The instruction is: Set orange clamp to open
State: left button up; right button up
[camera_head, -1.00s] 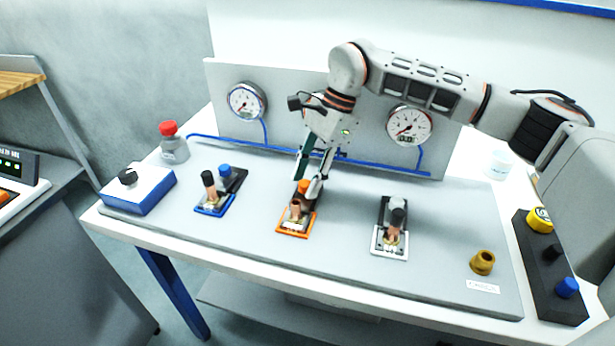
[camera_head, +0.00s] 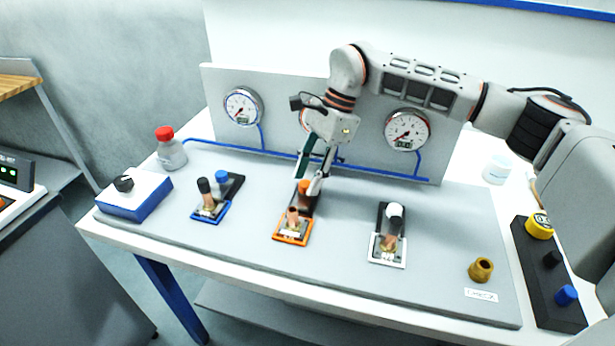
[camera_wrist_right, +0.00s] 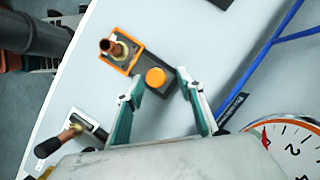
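The orange clamp (camera_head: 293,229) sits on the grey board, in the middle of the row. It has an orange-rimmed base, a copper-coloured tube and a dark strip behind with an orange cap (camera_head: 304,188). In the right wrist view the base (camera_wrist_right: 121,51) is at the upper left and the orange cap (camera_wrist_right: 155,77) is near the centre. My right gripper (camera_wrist_right: 160,76) is open, its two teal fingers on either side of the cap with visible gaps. In the head view the right gripper (camera_head: 310,178) reaches down from behind and partly hides the cap. My left gripper is not in view.
The blue clamp (camera_head: 209,211) stands left and the white clamp (camera_head: 388,250) right. Gauges (camera_head: 242,107) hang on the upright panel (camera_head: 285,98) behind. A blue-white box (camera_head: 135,194) and a red-capped bottle (camera_head: 171,150) are at left, a brass cup (camera_head: 481,270) at right.

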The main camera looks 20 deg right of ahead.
jog(key=shift+s+a+r, duration=0.1)
jog(key=shift+s, duration=0.05)
jog(key=v, duration=1.2)
dwell(0.3)
